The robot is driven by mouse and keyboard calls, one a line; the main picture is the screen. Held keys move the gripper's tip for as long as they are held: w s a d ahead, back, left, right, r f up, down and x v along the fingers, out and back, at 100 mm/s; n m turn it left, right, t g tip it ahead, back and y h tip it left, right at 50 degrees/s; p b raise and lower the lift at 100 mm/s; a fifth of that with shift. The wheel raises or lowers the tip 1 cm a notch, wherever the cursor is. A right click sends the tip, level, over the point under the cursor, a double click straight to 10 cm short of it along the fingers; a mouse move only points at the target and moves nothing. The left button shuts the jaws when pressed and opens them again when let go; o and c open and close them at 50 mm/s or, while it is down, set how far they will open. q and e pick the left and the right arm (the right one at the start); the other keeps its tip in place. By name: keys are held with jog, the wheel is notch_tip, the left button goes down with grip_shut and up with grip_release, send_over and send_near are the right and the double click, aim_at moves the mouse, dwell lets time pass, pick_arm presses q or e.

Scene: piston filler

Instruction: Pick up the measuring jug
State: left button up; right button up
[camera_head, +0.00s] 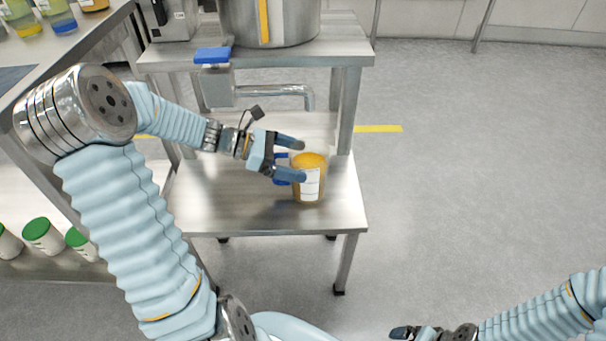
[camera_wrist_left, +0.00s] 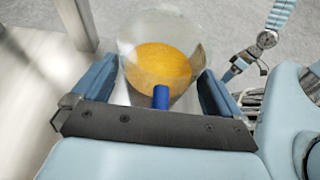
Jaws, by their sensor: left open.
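The measuring jug (camera_head: 309,187) is clear with orange contents, a white label and a blue handle (camera_head: 281,169). It stands upright on the lower steel shelf, near its right side. My left gripper (camera_head: 297,160) is open, with its fingers on either side of the handle and reaching to the jug. In the left wrist view the jug (camera_wrist_left: 163,65) sits between the two open fingers, with the blue handle (camera_wrist_left: 161,97) pointing toward the palm. Whether the fingers touch it I cannot tell. My right gripper (camera_head: 402,332) shows only partly at the bottom edge.
A large steel vessel (camera_head: 290,20) stands on the upper level. Green-lidded jars (camera_head: 42,235) stand at lower left. The floor at right is clear.

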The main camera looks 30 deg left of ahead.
pick_arm(q)
jog(key=c, duration=1.7)
jog(key=shift+r, duration=0.15)
